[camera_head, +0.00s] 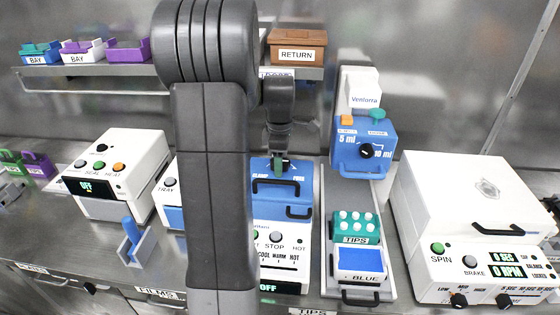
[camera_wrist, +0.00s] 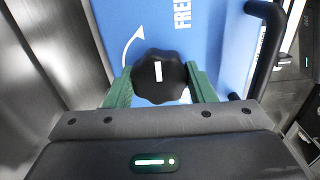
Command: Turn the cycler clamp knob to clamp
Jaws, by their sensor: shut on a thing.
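The clamp knob (camera_wrist: 160,77) is a black, lobed knob with a white pointer mark, on the blue lid (camera_wrist: 195,30) of the cycler. In the wrist view, the green fingers of my gripper (camera_wrist: 160,85) stand on both sides of the knob and are shut on it. The white mark points roughly up in that view. A white curved arrow and the printed letters "FREE" show beside the knob. In the head view, my gripper (camera_head: 279,165) is over the back of the cycler's blue lid (camera_head: 268,200), and the knob is hidden there.
A black lid handle (camera_wrist: 268,40) is close to the right of the knob. A blue dispenser (camera_head: 362,145), a green tips rack (camera_head: 355,228) and a white centrifuge (camera_head: 455,200) stand to the right. A white sealer-like box (camera_head: 118,170) stands to the left.

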